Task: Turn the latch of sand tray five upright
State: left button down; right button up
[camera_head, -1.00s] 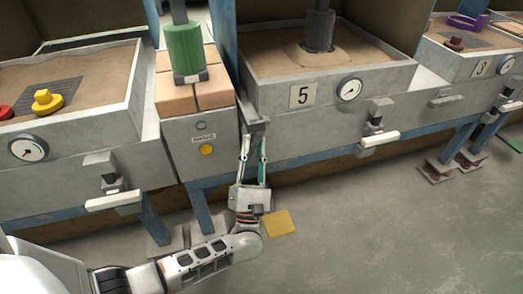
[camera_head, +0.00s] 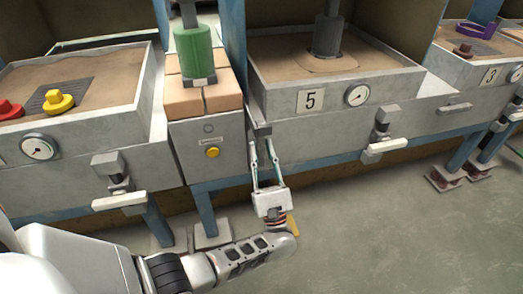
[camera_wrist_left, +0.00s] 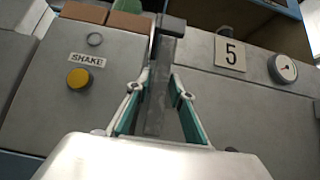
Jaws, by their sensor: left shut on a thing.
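Sand tray five (camera_head: 335,85) is a grey, sand-filled box marked with a 5 plate (camera_head: 311,101). Its latch (camera_wrist_left: 160,85) is a grey bar at the left end of its front, beside the shake cabinet. It looks roughly upright in the left wrist view, and in the head view only its dark upper part (camera_head: 262,130) shows clearly. My left gripper (camera_head: 264,152) comes up from below and is shut on the latch, with a finger on each side of the bar. My right gripper is not in view.
The shake cabinet (camera_head: 210,152) with a yellow button stands just left of the latch. A lever with a white handle (camera_head: 384,147) juts from tray five's front, right of the gripper. The floor at right is open.

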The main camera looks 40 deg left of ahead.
pick_arm(q)
jog(key=c, duration=1.9)
grip_release()
jog(key=shift+v, duration=3.7)
